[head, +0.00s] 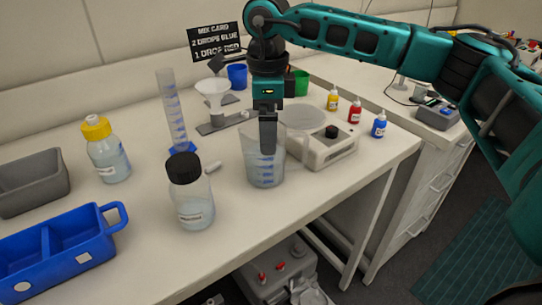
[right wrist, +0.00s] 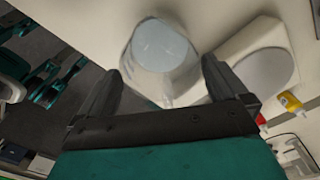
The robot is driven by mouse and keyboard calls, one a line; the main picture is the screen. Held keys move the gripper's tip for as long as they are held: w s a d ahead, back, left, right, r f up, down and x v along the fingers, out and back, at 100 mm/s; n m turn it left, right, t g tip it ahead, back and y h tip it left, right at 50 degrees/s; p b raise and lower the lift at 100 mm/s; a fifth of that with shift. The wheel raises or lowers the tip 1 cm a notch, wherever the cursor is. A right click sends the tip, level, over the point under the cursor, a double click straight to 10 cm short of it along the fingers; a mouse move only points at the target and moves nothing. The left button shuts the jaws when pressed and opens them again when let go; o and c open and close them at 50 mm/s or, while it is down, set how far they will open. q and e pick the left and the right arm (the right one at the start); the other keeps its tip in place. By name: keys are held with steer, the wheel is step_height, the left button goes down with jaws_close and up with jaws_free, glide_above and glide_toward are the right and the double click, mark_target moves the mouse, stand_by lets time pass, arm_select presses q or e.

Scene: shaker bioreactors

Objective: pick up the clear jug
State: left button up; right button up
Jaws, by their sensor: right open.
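The clear jug (head: 265,168) with blue markings stands upright on the white bench, near its front edge, in the head view. My right gripper (head: 268,138) points down right above and in front of the jug's upper part, partly hiding it. In the right wrist view the jug (right wrist: 160,55) lies between and just beyond the two open fingers of the gripper (right wrist: 163,85). The gripper is empty. I cannot tell if a finger touches the jug. My left gripper is not in view.
A white shaker or scale device (head: 325,148) stands close to the jug's right. A black-capped bottle (head: 190,195) is at its left, and a blue-based cylinder (head: 174,115) behind. Small dropper bottles (head: 355,110) stand to the right. A blue caddy (head: 55,258) is front left.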

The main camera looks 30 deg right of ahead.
mark_target(277, 154)
steer(key=f, duration=0.4)
steer(key=shift+d+f, duration=0.2)
steer(key=shift+d, duration=0.05)
steer(key=shift+c, duration=0.2)
steer(key=c, duration=1)
steer(key=shift+r, duration=0.1)
